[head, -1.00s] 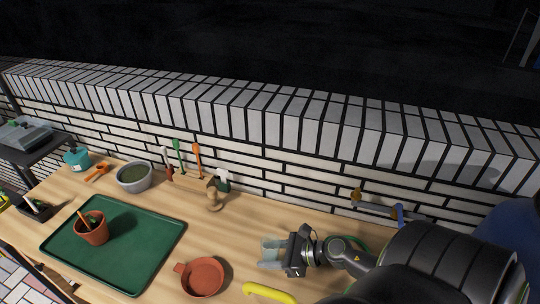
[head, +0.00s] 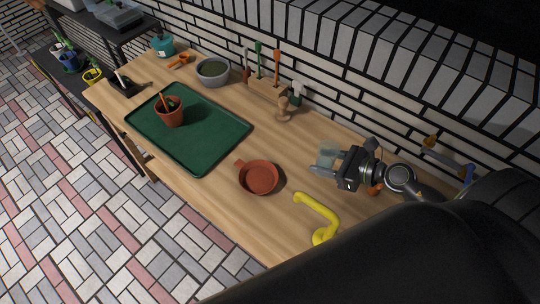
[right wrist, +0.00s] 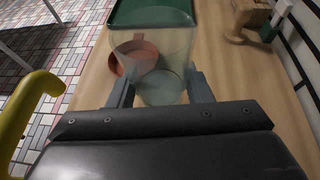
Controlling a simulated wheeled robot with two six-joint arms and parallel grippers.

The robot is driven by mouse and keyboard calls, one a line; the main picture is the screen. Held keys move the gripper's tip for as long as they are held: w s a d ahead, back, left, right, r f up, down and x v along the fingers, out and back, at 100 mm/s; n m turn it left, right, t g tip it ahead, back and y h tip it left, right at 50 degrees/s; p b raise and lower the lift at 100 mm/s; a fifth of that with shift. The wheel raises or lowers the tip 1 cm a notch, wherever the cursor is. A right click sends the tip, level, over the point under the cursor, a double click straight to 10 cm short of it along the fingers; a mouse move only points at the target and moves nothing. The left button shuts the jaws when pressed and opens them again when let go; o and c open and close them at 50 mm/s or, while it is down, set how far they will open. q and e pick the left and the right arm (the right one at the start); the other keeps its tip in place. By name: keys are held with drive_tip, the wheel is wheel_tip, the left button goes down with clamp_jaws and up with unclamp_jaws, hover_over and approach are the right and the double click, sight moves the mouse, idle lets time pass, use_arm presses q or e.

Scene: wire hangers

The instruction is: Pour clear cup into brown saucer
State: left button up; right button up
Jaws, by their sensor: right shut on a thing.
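The clear cup (right wrist: 165,45) is between the two fingers of my right gripper (right wrist: 160,88) in the right wrist view. The gripper is shut on it, and the cup looks upright. In the head view the cup (head: 327,151) shows faintly at the fingertips of the right gripper (head: 324,161). I cannot tell whether its base touches the table. The brown saucer (head: 258,178), reddish with a small handle, sits on the table to the left of the cup. It also shows partly through the cup wall in the wrist view (right wrist: 137,57). My left gripper is not in view.
A green tray (head: 205,145) with a terracotta pot (head: 170,115) lies left of the saucer. A yellow curved object (head: 325,212) lies in front. A wooden tool rack (head: 265,88), a grey bowl (head: 213,72) and a brick wall line the back. Bare wood surrounds the saucer.

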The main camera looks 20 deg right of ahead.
drive_tip(key=w+a+p, duration=0.2)
drive_tip(key=a, duration=0.6)
drive_tip(key=w+a+r+p, duration=0.1)
drive_tip(key=w+a, duration=0.2)
drive_tip(key=a, duration=0.6)
drive_tip(key=shift+w+a+r+p, duration=0.15)
drive_tip(key=shift+w+p, duration=0.15)
drive_tip(key=shift+p, duration=0.05)
